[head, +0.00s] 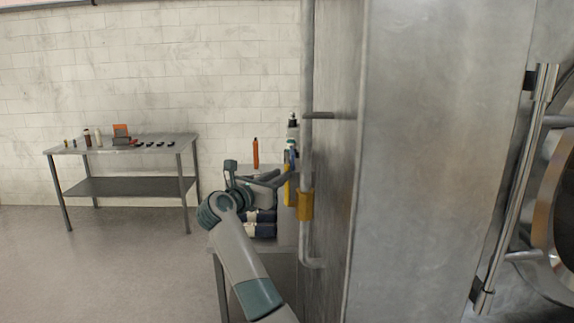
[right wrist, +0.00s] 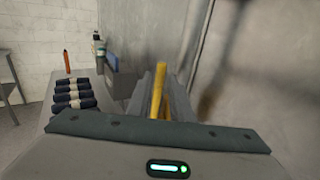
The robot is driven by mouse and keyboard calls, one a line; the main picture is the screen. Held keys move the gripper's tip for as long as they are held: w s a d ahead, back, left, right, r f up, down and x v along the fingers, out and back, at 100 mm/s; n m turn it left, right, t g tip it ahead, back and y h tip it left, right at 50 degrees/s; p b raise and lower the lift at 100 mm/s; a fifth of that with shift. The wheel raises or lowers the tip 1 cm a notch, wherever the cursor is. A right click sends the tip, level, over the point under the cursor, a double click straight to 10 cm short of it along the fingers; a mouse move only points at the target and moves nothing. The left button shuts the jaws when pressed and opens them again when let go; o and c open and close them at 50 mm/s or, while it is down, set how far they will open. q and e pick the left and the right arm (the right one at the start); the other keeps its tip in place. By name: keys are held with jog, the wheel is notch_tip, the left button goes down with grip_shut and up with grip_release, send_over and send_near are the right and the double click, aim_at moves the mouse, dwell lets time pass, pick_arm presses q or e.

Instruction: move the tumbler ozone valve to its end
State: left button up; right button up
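The tumbler ozone valve has a yellow body (head: 306,205) on a grey vertical pipe, with a yellow handle (head: 287,190) beside it on the left. The handle also shows in the right wrist view (right wrist: 158,92) as an upright yellow bar. My right gripper (head: 288,172) is at the handle, partly hidden by its own wrist. In the right wrist view its grey fingers (right wrist: 162,92) stand on either side of the bar. I cannot tell whether they press on it. My left gripper is not in view.
A large steel cabinet wall (head: 430,150) stands close on the right. A small table (head: 230,240) behind my wrist holds dark rolls (head: 260,230), an orange bottle (head: 255,153) and other bottles. A steel table (head: 165,145) stands at the far left. The floor between is clear.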

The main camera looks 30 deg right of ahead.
jog(key=shift+p+x, duration=0.8)
jog(key=shift+x, duration=1.45)
jog(key=shift+c, duration=0.7)
grip_shut()
